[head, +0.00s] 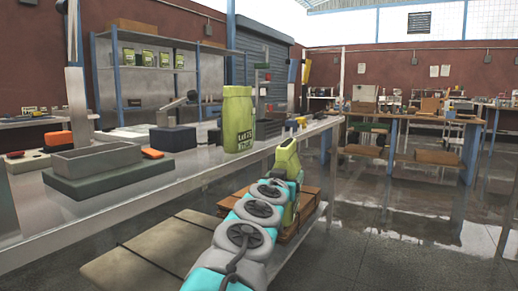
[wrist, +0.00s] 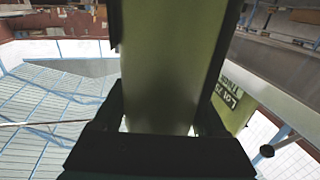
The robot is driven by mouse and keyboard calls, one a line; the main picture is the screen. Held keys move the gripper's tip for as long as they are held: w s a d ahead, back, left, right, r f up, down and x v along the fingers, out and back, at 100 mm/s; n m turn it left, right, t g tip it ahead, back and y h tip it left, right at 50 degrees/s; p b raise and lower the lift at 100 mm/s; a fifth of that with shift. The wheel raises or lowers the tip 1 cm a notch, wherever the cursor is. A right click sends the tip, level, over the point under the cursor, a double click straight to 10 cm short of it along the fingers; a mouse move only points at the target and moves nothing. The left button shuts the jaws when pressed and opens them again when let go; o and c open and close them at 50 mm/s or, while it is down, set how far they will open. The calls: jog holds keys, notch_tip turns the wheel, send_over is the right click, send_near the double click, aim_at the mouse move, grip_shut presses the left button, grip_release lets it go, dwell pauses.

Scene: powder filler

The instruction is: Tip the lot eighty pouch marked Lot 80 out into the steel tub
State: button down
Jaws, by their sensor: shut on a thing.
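My gripper (wrist: 165,125) is shut on a green pouch (wrist: 170,60), which fills the middle of the wrist view. The held pouch also shows at the end of my arm in the head view (head: 287,158), beside the bench's front edge. Its lot mark is not readable. Another green pouch (head: 238,125) stands upright on the bench; its label seems to read Lot 75. It also shows at the right of the wrist view (wrist: 234,106). A grey open-topped box (head: 98,160), perhaps the steel tub, sits on a dark green base at the bench's left.
The steel bench (head: 185,178) runs along the left, with a dark blue block (head: 173,138) and orange-handled tools on it. Several green pouches (head: 150,59) stand on the back shelf. A stack of brown boards (head: 306,205) lies below the bench. The floor at right is open.

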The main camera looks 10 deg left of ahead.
jog(key=w+d+f+n+y, duration=0.1)
jog(key=w+d+f, duration=0.4)
jog(key=d+f, duration=0.4)
jog(key=w+d+f+n+y, duration=0.1)
jog(key=w+d+f, duration=0.4)
jog(key=d+f, duration=0.4)
notch_tip(320, 180, down, 2)
jog(key=shift+w+y, duration=0.15)
jog(key=shift+y, duration=0.25)
